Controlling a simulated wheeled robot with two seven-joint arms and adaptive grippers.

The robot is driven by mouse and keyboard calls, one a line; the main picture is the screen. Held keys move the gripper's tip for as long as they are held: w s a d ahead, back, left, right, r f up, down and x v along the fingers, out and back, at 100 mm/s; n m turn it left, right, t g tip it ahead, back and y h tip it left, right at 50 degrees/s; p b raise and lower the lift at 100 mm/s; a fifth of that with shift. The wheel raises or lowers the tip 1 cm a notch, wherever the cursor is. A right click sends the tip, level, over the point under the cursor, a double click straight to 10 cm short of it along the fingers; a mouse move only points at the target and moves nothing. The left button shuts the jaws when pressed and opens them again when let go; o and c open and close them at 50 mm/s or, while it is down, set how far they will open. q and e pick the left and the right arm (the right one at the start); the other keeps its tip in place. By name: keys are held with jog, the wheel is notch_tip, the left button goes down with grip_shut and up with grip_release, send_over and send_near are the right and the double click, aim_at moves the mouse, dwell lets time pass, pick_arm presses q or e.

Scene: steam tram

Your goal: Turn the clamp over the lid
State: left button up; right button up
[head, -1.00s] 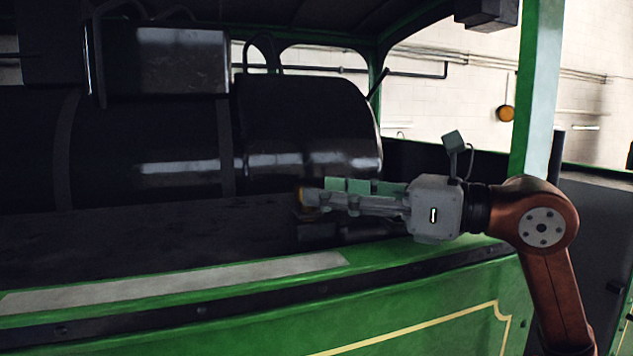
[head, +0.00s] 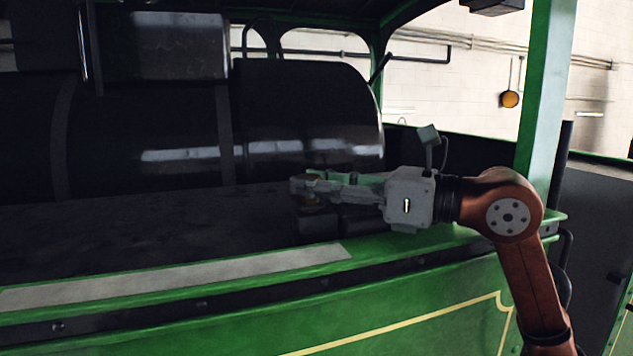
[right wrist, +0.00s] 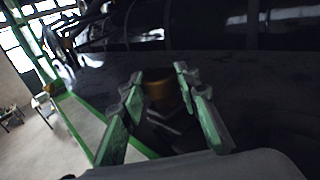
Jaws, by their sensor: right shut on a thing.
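My right gripper (head: 312,185) comes in from the right, level above the dark ledge beside the boiler. Its fingers are shut on a small brass-coloured piece with a dark top, which looks to be the clamp (right wrist: 160,84). In the right wrist view, the clamp sits between the two green-padded fingertips (right wrist: 158,80). Dark parts lie under it; in the head view, a dark block (head: 318,222) shows below the fingers. I cannot make out the lid apart from these dark parts. My left gripper is in neither view.
The black boiler (head: 310,110) runs behind the ledge (head: 150,235). The green side panel (head: 400,315) with its raised edge is in front. A green post (head: 545,100) stands at the right behind my arm. The ledge left of the gripper is clear.

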jog(key=shift+c, duration=1.4)
jog(key=shift+r, duration=0.1)
